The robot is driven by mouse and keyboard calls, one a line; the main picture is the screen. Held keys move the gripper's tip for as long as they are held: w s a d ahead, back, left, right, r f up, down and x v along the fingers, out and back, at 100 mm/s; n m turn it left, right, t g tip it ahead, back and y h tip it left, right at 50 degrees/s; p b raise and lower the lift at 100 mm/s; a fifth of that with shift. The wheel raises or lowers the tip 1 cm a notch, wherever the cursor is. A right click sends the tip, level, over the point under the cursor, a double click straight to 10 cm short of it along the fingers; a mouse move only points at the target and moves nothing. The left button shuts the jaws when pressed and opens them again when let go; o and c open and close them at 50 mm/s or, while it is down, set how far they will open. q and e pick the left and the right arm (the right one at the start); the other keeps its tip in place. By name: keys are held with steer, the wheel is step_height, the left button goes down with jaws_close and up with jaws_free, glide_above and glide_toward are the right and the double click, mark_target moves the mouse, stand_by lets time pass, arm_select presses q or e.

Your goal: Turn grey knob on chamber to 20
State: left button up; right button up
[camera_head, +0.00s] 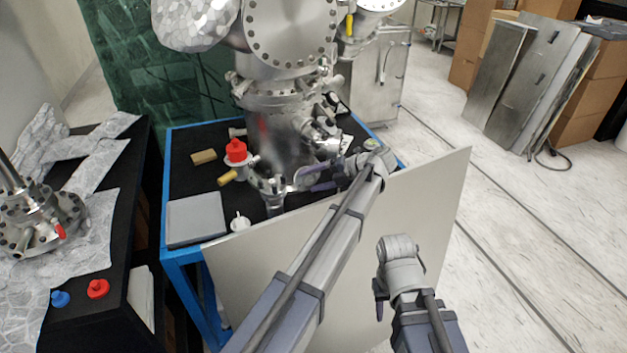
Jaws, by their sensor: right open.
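The steel vacuum chamber (290,30) stands on a black-topped, blue-framed table (190,160). Its lower ports and fittings are crowded near my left gripper. I cannot pick out the grey knob or its scale with certainty. My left arm reaches up across the picture, and my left gripper (318,178) points left, close beside the chamber's lower fittings. Its dark purple fingers show partly, but contact and finger gap are unclear. My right gripper (395,287) is open, pointing downward in front of the white panel, well away from the chamber.
A red-capped part (236,152), a tan block (203,157), a yellow piece (227,177), a grey tray (196,219) and a small white item (240,223) lie on the table. A white panel (430,190) borders its front. A flanged part (40,222) stands at left.

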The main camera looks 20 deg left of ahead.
arm_select(q)
steer(key=shift+d, duration=0.1)
steer(key=p+v, duration=0.3)
steer(key=v, duration=0.4)
steer(key=shift+d+r+p, duration=0.15)
steer(key=shift+d+p, duration=0.1)
steer(key=shift+p, duration=0.15)
steer(key=shift+a, duration=0.1)
